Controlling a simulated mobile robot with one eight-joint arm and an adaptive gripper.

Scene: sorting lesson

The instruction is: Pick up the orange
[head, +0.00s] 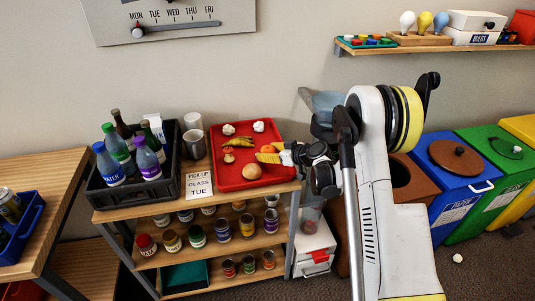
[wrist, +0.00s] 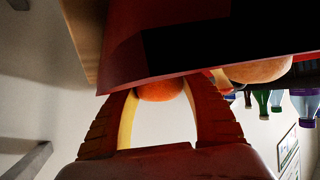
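The orange (head: 268,149) lies toward the right side of the red tray (head: 231,180) on top of the wooden shelf unit. In the head view my gripper (head: 272,155) reaches in from the right, over the tray's right edge, and partly covers the orange. In the wrist view the orange (wrist: 160,90) shows between the ends of my two ribbed fingers (wrist: 160,102), partly hidden behind the tray's rim. The fingers stand wide apart with clear space between them. Whether they touch the orange cannot be told.
A round bun-like item (head: 252,171) lies just in front of my gripper. Bananas (head: 237,142), a mushroom-like item (head: 228,155) and white pieces (head: 259,126) share the tray. A black crate of bottles (head: 177,187) and mugs (head: 194,143) stand left. Bins (head: 455,160) stand right.

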